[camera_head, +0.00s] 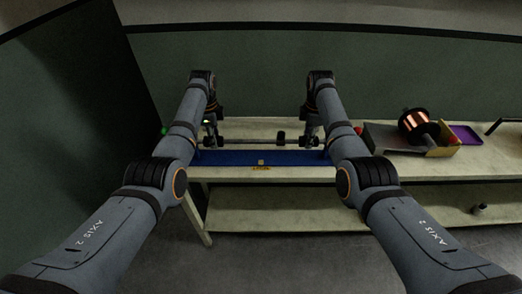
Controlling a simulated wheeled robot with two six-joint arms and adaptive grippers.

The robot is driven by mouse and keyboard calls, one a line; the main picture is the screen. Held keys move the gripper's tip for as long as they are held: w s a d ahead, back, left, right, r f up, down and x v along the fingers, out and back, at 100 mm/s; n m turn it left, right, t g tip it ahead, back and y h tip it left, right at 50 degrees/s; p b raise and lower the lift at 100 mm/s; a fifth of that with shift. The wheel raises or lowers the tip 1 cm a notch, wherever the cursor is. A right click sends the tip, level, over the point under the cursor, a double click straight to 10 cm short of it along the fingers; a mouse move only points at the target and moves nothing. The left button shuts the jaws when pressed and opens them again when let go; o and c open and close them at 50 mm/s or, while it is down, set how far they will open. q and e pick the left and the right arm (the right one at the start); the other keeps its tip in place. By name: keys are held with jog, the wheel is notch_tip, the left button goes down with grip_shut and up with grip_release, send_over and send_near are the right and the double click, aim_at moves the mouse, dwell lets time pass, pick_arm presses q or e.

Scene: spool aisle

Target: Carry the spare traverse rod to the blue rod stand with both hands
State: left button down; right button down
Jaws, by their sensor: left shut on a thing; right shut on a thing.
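The traverse rod (265,144) is a thin grey bar with dark collars, lying level across the picture. My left gripper (212,141) is shut on the rod near its left end. My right gripper (309,141) is shut on it near its right end. The blue rod stand (245,158) is a long blue base on the bench, with a small yellow mark at its front middle. The rod runs along the stand and shows just above its base in the picture. I cannot tell whether the rod touches the stand's end supports, which are partly hidden by my arms.
The pale bench (430,170) has a lower shelf (270,208). To the right, a tray (385,139) holds a copper-coloured spool (413,121) and smaller items, beside a purple tray (465,134). A small green object (164,131) shows at the left. A dark wall stands at far left.

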pick_arm(q)
jog(key=shift+f+b, duration=0.35)
jog(key=shift+f, duration=0.15)
pick_arm(e)
jog(key=shift+f, duration=0.5)
pick_arm(q)
jog(key=c, duration=1)
grip_release()
jog(key=shift+s, duration=0.1)
pick_arm(e)
jog(key=c, duration=1)
grip_release()
jog(key=shift+s, duration=0.1)
pick_arm(q)
jog(key=shift+r, duration=0.1)
pick_arm(e)
jog(key=shift+r, duration=0.1)
pick_arm(q)
notch_tip(320, 180, up, 12)
jog(key=shift+f, duration=0.1)
pick_arm(e)
notch_tip(320, 180, up, 12)
